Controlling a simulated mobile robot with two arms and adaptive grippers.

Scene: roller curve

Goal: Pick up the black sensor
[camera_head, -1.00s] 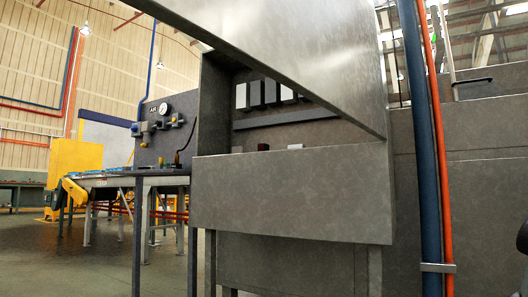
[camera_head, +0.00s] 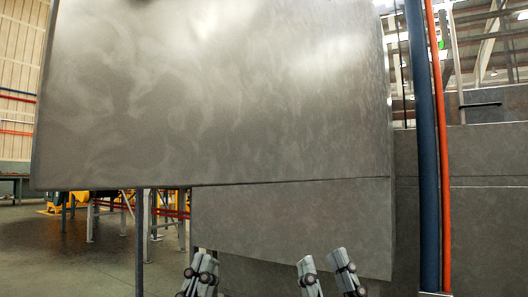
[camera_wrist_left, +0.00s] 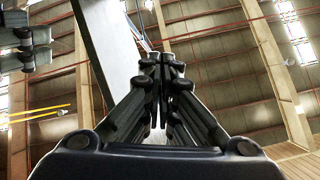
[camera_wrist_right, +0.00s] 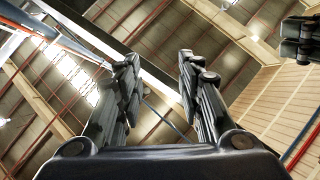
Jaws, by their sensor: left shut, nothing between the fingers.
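No black sensor can be made out in any view now. A large grey panel (camera_head: 215,95) fills the middle of the head view and hides the recess behind it. My left gripper (camera_head: 203,256) is at the bottom of the head view, its fingers together and empty. It also shows shut in the left wrist view (camera_wrist_left: 162,62). My right gripper (camera_head: 322,255) is to its right, with its two fingers apart. The right wrist view (camera_wrist_right: 158,62) shows those fingers spread with nothing between them. Both grippers point up, below the panel's lower edge.
A grey lower wall (camera_head: 300,215) stands below the panel, behind the grippers. A blue pipe (camera_head: 424,150) and an orange pipe (camera_head: 440,150) run upright at right. Tables and yellow equipment show at far left, with open floor (camera_head: 60,260) in front.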

